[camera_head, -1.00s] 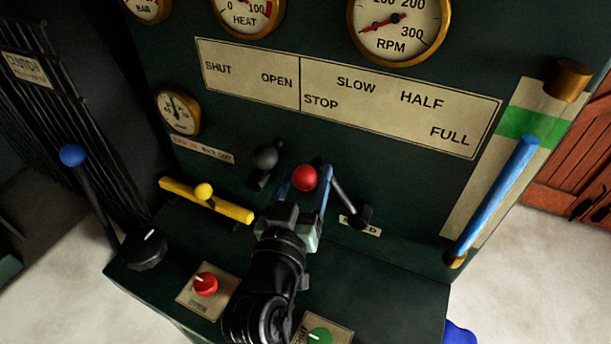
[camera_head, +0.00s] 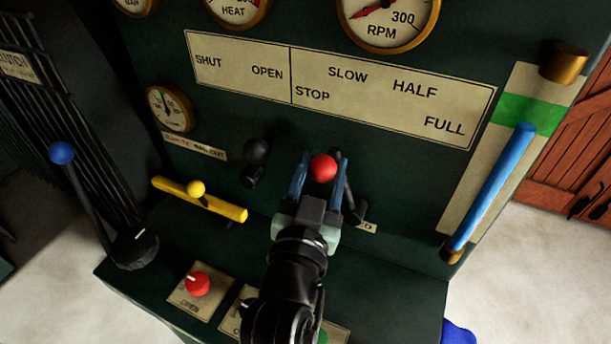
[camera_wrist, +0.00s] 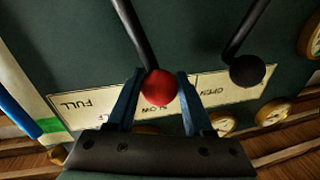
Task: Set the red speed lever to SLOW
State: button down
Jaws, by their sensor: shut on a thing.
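The red lever's ball knob (camera_head: 323,168) sits between the blue fingers of my gripper (camera_head: 321,162), which is shut on it. The wrist view also shows the red knob (camera_wrist: 160,87) between the fingers, with its dark shaft (camera_wrist: 134,32) running up from it. In the head view the shaft is mostly hidden behind my gripper. The scale plate (camera_head: 385,115) above reads STOP, SLOW, HALF and FULL on its right part. The knob appears below STOP and SLOW in the head view.
A black-knobbed lever (camera_head: 256,150) stands left of my gripper. A yellow bar handle (camera_head: 220,206) is farther left. A blue bar (camera_head: 492,185) runs up the right side. A blue-knobbed lever (camera_head: 62,153) is at far left.

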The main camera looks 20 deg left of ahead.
jog(key=shift+d+r+m, duration=0.2)
jog(key=shift+d+m, duration=0.5)
jog(key=shift+d, duration=0.1)
jog(key=shift+c, duration=1.6)
grip_release()
jog(key=shift+s, duration=0.1)
jog(key=s+d+f, duration=0.1)
jog(key=s, duration=1.1)
jog(key=shift+s+d, duration=0.35)
jog(key=shift+d, duration=0.05)
